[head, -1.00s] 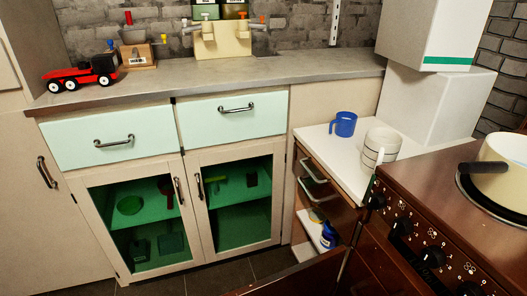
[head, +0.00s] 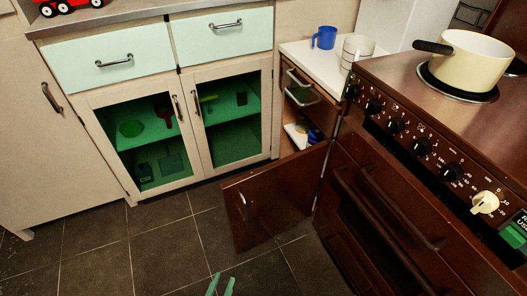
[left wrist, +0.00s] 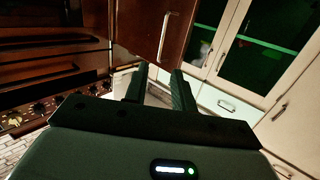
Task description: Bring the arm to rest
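My left gripper (head: 220,284) shows only as two greenish fingertips at the bottom edge of the head view, over the dark tile floor. In the left wrist view its two fingers (left wrist: 160,88) stand apart with nothing between them, so it is open and empty. The brown cabinet door (head: 275,200) beside the stove stands open, and the fingertips are in front of and below it in the picture. The door also shows in the left wrist view (left wrist: 150,25). The rest of my left arm and my right gripper are out of the head view.
The brown stove (head: 390,170) fills the right, with a cream pot (head: 480,62) on top. A blue mug (head: 324,38) and a striped white cup (head: 356,48) stand on the white counter. A glass-door cabinet (head: 195,172) is shut. The tile floor (head: 160,245) is clear.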

